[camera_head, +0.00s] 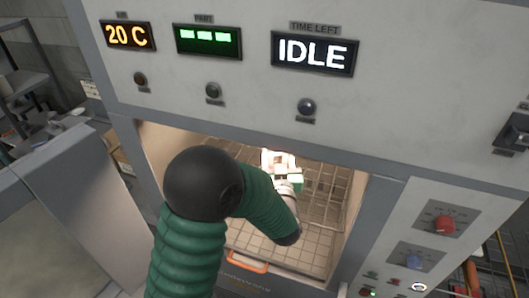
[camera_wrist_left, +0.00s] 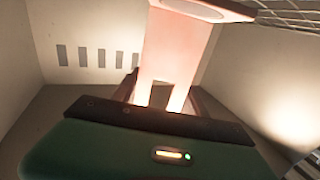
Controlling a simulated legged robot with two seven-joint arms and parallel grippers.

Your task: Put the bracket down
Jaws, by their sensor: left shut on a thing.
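The bracket (camera_wrist_left: 178,50) glows pale pink-white in the left wrist view, with a flat flange at its top and two bright legs near the jaws. In the head view it is a small bright shape (camera_head: 278,160) inside the lit chamber. My left gripper (camera_wrist_left: 160,98) is shut on the bracket; its dark fingers show on either side of the lower part. In the head view the left gripper (camera_head: 286,178) is small and partly hidden by glare, reaching into the chamber. Whether the bracket touches anything below cannot be told. My right gripper is not in view.
The chamber (camera_head: 335,200) has a wire rack (camera_head: 322,210) at the right and a gridded floor (camera_head: 262,240). Its front panel (camera_head: 230,60) hangs above the opening, with a display reading IDLE (camera_head: 312,53). An orange handle (camera_head: 247,262) is at the front. Slots (camera_wrist_left: 98,57) mark one wall.

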